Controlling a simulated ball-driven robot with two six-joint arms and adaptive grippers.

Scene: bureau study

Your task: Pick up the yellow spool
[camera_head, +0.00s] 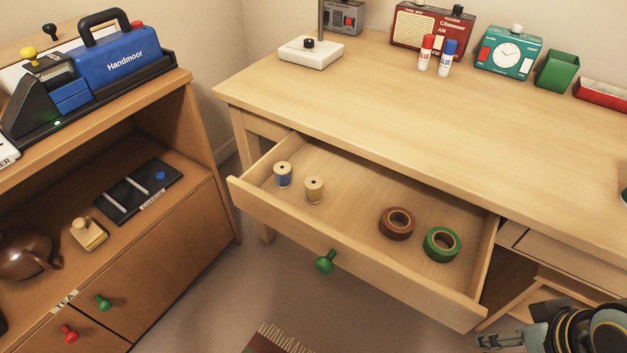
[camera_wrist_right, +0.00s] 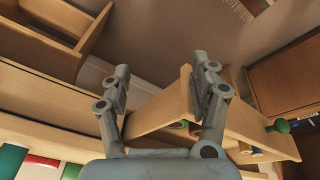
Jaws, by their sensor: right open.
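The yellow spool (camera_head: 314,191) stands upright in the open desk drawer (camera_head: 349,209), near its left end. A blue spool (camera_head: 283,176) stands just to its left, apart from it. My right gripper (camera_head: 488,341) is at the lower right of the head view, outside the drawer and well away from the spool. In the right wrist view its fingers (camera_wrist_right: 162,77) are spread apart with nothing between them. The drawer (camera_wrist_right: 160,112) shows behind them; I cannot make out the yellow spool there for certain. My left gripper is not in view.
A brown tape roll (camera_head: 397,223) and a green tape roll (camera_head: 441,244) lie in the drawer's right half. The drawer's green knob (camera_head: 326,262) sticks out in front. The desk top (camera_head: 400,110) overhangs the drawer's back. A wooden cabinet (camera_head: 165,245) stands at left.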

